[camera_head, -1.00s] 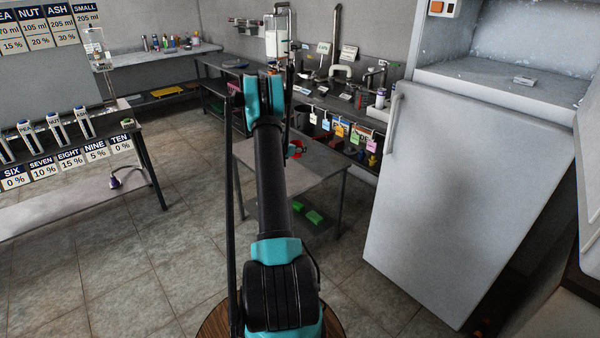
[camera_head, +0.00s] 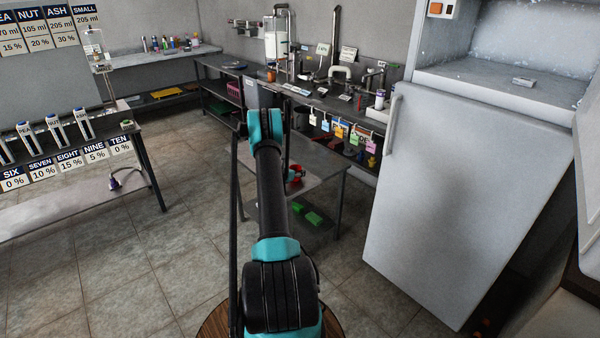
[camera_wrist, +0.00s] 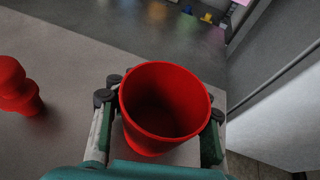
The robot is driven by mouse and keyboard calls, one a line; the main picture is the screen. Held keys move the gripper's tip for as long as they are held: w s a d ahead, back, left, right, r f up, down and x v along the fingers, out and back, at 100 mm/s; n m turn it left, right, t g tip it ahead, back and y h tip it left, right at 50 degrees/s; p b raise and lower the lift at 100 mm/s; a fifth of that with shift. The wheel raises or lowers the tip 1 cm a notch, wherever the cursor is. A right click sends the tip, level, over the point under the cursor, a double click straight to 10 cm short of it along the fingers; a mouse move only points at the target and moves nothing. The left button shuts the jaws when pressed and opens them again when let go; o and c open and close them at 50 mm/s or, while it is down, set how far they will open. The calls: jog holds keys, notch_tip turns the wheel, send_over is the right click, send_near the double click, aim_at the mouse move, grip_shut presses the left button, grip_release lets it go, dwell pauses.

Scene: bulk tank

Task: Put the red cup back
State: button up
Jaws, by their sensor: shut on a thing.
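The red cup (camera_wrist: 150,138) is in the wrist view, mouth toward the camera; it looks empty. My gripper (camera_wrist: 162,102) is shut on it, with a finger on each side. The cup is over the grey table top (camera_wrist: 65,115); I cannot tell whether its base touches. Another red object (camera_wrist: 18,88), with a rounded top and wider rim below, stands on that table to the left, apart from the cup. In the head view my arm hides the gripper, and a red item (camera_head: 296,174) shows at the table beside the arm.
The grey table (camera_head: 318,165) has a lower shelf with green items (camera_head: 313,217). A long counter (camera_head: 330,105) with equipment and hanging coloured tags stands behind. A white fridge door (camera_head: 460,200) is at right, and a dispenser bench (camera_head: 70,150) at left. Floor at front left is clear.

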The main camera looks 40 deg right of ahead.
jog(key=o, duration=1.5)
jog(key=shift+f, duration=0.1)
jog(key=shift+c, duration=0.2)
